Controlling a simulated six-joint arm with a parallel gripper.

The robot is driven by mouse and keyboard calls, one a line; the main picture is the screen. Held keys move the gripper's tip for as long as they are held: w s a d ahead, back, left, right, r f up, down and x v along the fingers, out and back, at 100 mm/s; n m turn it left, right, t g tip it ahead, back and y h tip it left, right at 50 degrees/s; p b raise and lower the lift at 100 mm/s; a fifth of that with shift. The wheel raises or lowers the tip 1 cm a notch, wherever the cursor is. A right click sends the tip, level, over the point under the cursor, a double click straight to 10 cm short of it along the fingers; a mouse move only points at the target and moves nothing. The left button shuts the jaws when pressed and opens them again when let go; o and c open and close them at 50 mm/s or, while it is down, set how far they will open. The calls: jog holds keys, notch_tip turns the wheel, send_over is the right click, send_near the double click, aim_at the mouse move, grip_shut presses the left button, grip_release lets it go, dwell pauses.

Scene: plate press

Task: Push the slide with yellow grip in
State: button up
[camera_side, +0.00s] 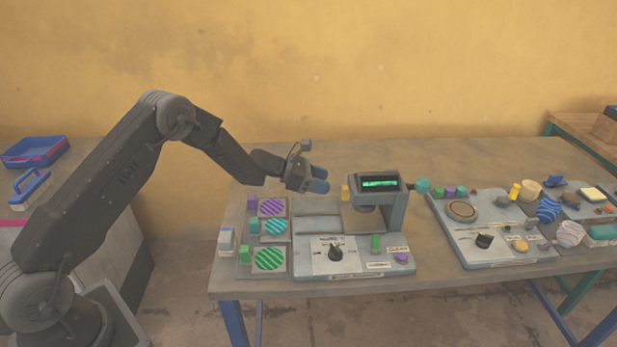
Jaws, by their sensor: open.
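The press (392,200) stands on the table with a lit green display on its head. A small yellow grip (345,193) shows just left of the press head; the slide it belongs to is mostly hidden, and I cannot tell how far out it sits. My gripper (319,180) is open and empty, with blue-grey fingertips pointing right. It appears above and left of the yellow grip, with a gap between them in the picture.
A second panel (470,246) with several small objects fills the right. The table's back is clear.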

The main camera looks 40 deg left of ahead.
jog(key=shift+v, duration=2)
jog(key=s+d+r+m+g, duration=0.3)
jog(key=s+d+r+m, duration=0.2)
jog(key=s+r+m, duration=0.3)
jog(key=s+d+r+m+g, duration=0.2)
jog(key=s+d+r+m, duration=0.35)
jog(key=r, duration=0.45)
jog(key=s+a+r+m+y, duration=0.1)
jog(key=s+m+y, duration=0.3)
jog(key=s, duration=0.9)
jog(key=s+a+r+m+t+y, duration=0.1)
jog(key=s+a+m+y, duration=0.1)
jog(key=s+m+y, duration=0.3)
jog(key=s+m, duration=0.4)
jog(key=s, duration=0.4)
jog(key=shift+a+r+y, duration=0.25)
jog(key=shift+a+y, duration=0.05)
jog(key=shift+m, duration=0.25)
jog(key=shift+c, duration=0.2)
